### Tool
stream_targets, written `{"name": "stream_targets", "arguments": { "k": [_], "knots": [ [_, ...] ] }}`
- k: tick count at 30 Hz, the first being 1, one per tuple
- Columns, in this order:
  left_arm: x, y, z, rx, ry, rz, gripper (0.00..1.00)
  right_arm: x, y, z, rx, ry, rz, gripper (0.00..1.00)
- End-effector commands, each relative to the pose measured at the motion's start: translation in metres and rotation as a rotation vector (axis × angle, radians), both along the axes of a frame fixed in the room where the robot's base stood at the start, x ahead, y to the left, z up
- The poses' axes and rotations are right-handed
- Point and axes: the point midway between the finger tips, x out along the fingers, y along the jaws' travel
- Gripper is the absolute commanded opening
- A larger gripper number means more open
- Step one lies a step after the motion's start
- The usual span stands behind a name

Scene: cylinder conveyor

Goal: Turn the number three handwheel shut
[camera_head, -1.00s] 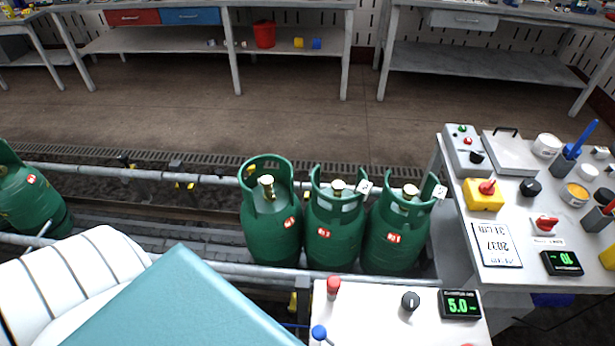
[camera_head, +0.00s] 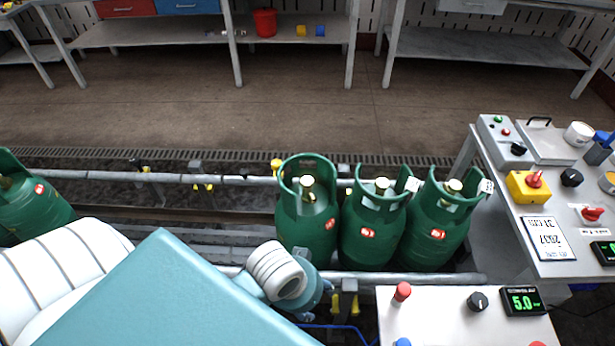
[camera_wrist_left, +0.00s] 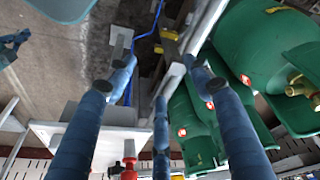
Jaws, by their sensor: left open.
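Three green gas cylinders stand side by side at the conveyor in the head view: left (camera_head: 305,222), middle (camera_head: 370,235) and right (camera_head: 432,235). Each has a brass valve inside its collar: left (camera_head: 307,187), middle (camera_head: 382,187) and right (camera_head: 454,188). Their red labels are too small to read, so I cannot tell which is number three. My left gripper (camera_wrist_left: 160,85) is open and empty in the left wrist view, with green cylinders (camera_wrist_left: 270,50) to the right of its fingers. In the head view my forearm mostly hides it, left of and below the left cylinder. My right gripper is not seen.
Conveyor rails (camera_head: 230,180) run behind and in front of the cylinders. A white panel (camera_head: 440,320) with knobs and a green display stands in front. A cluttered side table (camera_head: 510,205) is at right.

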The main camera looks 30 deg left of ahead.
Motion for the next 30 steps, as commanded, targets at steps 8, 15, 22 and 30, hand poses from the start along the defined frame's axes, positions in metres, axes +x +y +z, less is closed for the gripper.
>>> {"name": "stream_targets", "arguments": {
  "k": [8,15,22,30],
  "knots": [
    [0.04,-0.023,-0.002,-0.056,0.045,0.008,0.52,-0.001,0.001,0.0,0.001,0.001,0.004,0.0],
    [0.091,-0.023,-0.011,-0.065,0.124,0.075,0.52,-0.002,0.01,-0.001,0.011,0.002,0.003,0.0],
    [0.177,0.037,0.003,-0.014,0.239,0.341,0.52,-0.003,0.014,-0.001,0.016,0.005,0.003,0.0],
    [0.261,0.152,0.082,-0.011,0.297,0.847,0.52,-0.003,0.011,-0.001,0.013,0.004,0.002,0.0]
  ]
}}
